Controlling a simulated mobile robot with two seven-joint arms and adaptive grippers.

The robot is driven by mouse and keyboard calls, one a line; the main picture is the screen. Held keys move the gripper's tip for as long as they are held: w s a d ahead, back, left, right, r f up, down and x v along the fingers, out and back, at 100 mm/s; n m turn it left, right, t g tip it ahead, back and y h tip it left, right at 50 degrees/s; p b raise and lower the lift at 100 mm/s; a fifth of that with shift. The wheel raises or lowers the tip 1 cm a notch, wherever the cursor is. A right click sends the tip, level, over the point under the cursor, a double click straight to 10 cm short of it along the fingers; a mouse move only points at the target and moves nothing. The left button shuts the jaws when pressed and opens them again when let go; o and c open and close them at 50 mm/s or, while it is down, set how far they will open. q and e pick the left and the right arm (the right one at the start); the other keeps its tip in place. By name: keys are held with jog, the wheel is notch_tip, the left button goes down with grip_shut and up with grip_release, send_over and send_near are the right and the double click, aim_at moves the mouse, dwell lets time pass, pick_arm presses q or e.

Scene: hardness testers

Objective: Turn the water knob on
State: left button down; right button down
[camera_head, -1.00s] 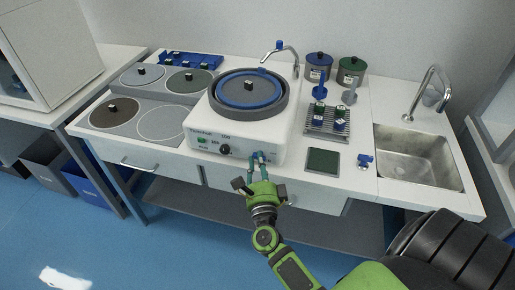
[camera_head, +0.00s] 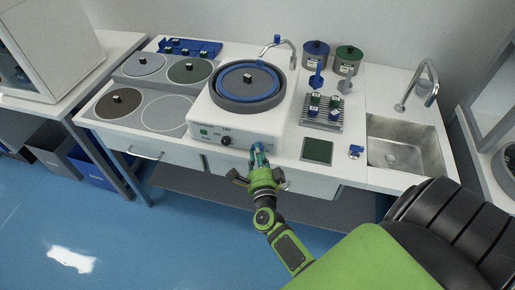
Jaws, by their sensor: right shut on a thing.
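The polishing machine (camera_head: 218,116) is a white box with a round grey bowl and a blue-rimmed disc on top. Its front panel carries a green switch (camera_head: 204,132) and a black dial (camera_head: 227,141). My right gripper (camera_head: 259,152) is at the right part of this panel, its fingers pointing at it. It is shut on a small control there, apparently the water knob, which the fingers hide. The knob's angle cannot be seen. A curved metal tap (camera_head: 291,51) with a blue top stands behind the bowl. My left gripper is not in view.
To the right are a rack (camera_head: 321,119) with small samples, a dark green pad (camera_head: 317,151), a small blue fitting (camera_head: 356,151) and a sink (camera_head: 402,154) with a faucet. Grinding discs (camera_head: 167,115) lie left. Open floor lies in front.

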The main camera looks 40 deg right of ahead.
jog(key=c, duration=1.4)
grip_release()
jog(key=v, duration=1.2)
jog(key=shift+f, duration=0.1)
jog(key=s+a+f+n+g+y, duration=0.25)
jog(key=f+n, duration=0.25)
jog(key=f, duration=0.3)
jog(key=s+a+f+n+g+y, duration=0.1)
jog(key=s+a+f+n+y, duration=0.25)
jog(key=f+n, duration=0.4)
jog(key=s+a+f+n+g+y, duration=0.2)
jog(key=a+f+n+y, duration=0.15)
jog(key=f, duration=0.65)
jog(key=s+d+f+n+g, duration=0.2)
jog(key=s+f+n+g, duration=0.1)
jog(key=s, duration=0.4)
jog(key=s+d+f+n+g+h, duration=0.1)
jog(key=s+d+f+n+g, duration=0.1)
jog(key=s+f, duration=0.4)
jog(key=s+d+f+n+g, duration=0.2)
jog(key=s+f+n+g, duration=0.2)
jog(key=s, duration=0.5)
jog(key=shift+d+f+n, duration=0.25)
jog(key=shift+d+n, duration=0.05)
